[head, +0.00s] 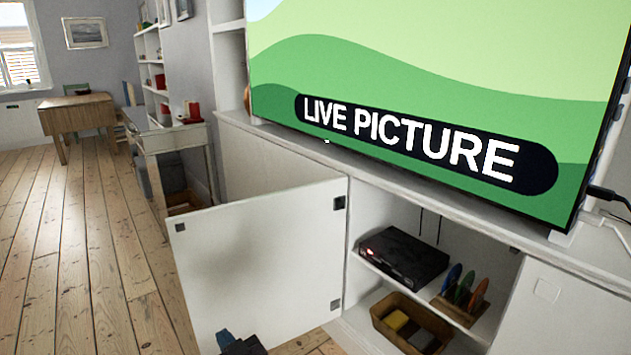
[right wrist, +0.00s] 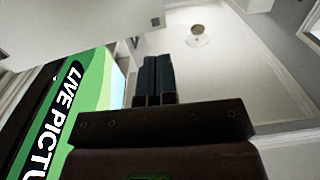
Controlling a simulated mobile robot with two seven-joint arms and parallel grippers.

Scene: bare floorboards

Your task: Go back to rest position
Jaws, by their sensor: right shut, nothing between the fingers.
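My right gripper (head: 240,343) shows at the bottom edge of the head view, in front of the lower part of an open white cabinet door (head: 262,262). In the right wrist view its dark fingers (right wrist: 158,80) are together with nothing between them, pointing up towards the ceiling. The rest of the right arm is out of the head view. My left gripper is in neither view.
A large screen (head: 420,85) reading "LIVE PICTURE" stands on the white cabinet. Inside are a black box (head: 403,257), a rack with colored discs (head: 462,292) and a wooden tray (head: 378,322). Floorboards (head: 85,250) at left are clear; a table (head: 78,105) stands farther back.

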